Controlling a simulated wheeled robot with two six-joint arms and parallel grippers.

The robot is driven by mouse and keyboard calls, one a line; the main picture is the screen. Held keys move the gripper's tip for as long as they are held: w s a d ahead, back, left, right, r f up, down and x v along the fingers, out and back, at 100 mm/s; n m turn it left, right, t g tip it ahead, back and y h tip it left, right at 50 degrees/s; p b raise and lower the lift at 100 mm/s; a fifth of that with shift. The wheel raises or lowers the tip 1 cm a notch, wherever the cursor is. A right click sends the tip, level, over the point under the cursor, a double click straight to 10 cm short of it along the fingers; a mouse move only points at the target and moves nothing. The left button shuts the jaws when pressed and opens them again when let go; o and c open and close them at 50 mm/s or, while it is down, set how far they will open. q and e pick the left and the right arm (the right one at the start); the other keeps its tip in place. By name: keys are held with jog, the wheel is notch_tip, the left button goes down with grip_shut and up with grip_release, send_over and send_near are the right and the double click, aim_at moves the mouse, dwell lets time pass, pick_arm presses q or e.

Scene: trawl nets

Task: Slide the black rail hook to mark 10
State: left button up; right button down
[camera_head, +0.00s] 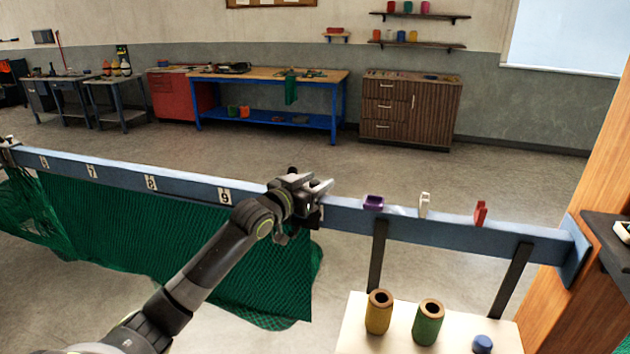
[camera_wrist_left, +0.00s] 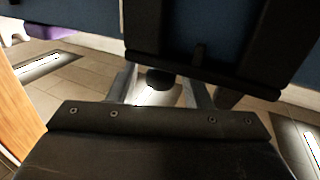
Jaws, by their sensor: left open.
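The blue rail (camera_head: 400,224) runs across the head view, with number plates 7 (camera_head: 91,171), 8 (camera_head: 151,183) and 9 (camera_head: 225,195) on it. No mark 10 can be read; the arm covers part of the rail right of 9. My left gripper (camera_head: 317,185) is at the rail, right of mark 9, and is open. The black rail hook (camera_wrist_left: 205,50) shows large in the left wrist view, with a round dark knob (camera_wrist_left: 159,79) between the open fingers. In the head view the gripper mostly hides it. I cannot tell whether the fingers touch the knob. My right gripper is not in view.
Green netting (camera_head: 200,235) hangs below the rail. A purple clip (camera_head: 373,203), a white clip (camera_head: 424,205) and a red clip (camera_head: 481,213) sit on the rail to the right. A white table (camera_head: 400,343) holds a yellow spool (camera_head: 379,313) and a green spool (camera_head: 428,324).

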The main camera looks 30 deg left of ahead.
aim_at(332, 200)
pick_arm(q)
grip_shut()
dwell(0.3)
jog(key=shift+w, duration=0.1)
jog(key=d, duration=0.2)
jog(key=w+d+p, duration=0.1)
jog(key=d, duration=0.1)
jog(key=shift+d, duration=0.15)
jog(key=shift+c, duration=2)
grip_release()
jog(key=o, duration=0.4)
jog(key=shift+w+d, duration=0.1)
jog(key=shift+d, duration=0.1)
